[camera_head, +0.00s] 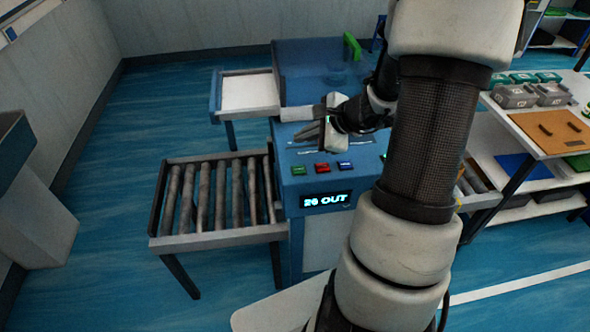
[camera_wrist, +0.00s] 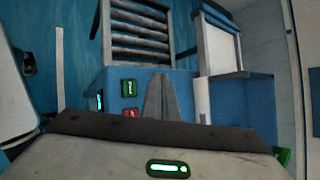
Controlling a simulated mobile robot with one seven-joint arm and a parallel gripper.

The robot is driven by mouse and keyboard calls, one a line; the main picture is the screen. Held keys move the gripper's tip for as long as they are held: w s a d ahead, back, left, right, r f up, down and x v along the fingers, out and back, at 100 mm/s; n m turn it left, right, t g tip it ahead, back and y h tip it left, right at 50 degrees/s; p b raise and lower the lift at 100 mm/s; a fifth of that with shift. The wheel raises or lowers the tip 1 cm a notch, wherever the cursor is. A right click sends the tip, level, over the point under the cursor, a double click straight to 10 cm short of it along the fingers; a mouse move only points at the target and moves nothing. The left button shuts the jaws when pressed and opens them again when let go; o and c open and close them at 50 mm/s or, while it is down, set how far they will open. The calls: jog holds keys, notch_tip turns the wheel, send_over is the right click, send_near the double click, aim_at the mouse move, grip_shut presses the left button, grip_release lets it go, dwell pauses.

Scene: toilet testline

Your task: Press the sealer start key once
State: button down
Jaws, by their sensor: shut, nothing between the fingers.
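The sealer is a blue machine (camera_head: 365,165) with a row of keys on its front panel: a green key (camera_head: 299,170), a red key (camera_head: 322,168) and a blue key (camera_head: 345,166). Their labels are too small to read. The display (camera_head: 326,200) below reads "26 OUT". My gripper (camera_head: 297,134) is shut and empty, over the panel behind the keys. In the wrist view the shut fingertips (camera_wrist: 160,76) are to the right of the green key (camera_wrist: 128,87) and the red key (camera_wrist: 131,112), apart from both in the picture. The blue key is hidden there.
A roller conveyor (camera_head: 222,239) stands left of the machine, and a white-topped side table (camera_head: 249,92) stands behind it. A green lever (camera_head: 352,46) rises at the machine's back. A bench (camera_head: 545,129) with grey and green boxes is at the right.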

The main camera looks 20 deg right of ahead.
jog(key=b, duration=0.5)
send_over(302, 171)
notch_tip(302, 171, down, 7)
jog(key=shift+f, duration=0.15)
jog(key=shift+s+f+b, duration=0.1)
jog(key=shift+f+b, duration=0.65)
jog(key=shift+f, duration=0.1)
dwell(1.4)
jog(key=shift+f+b, duration=0.35)
jog(key=shift+b, duration=0.35)
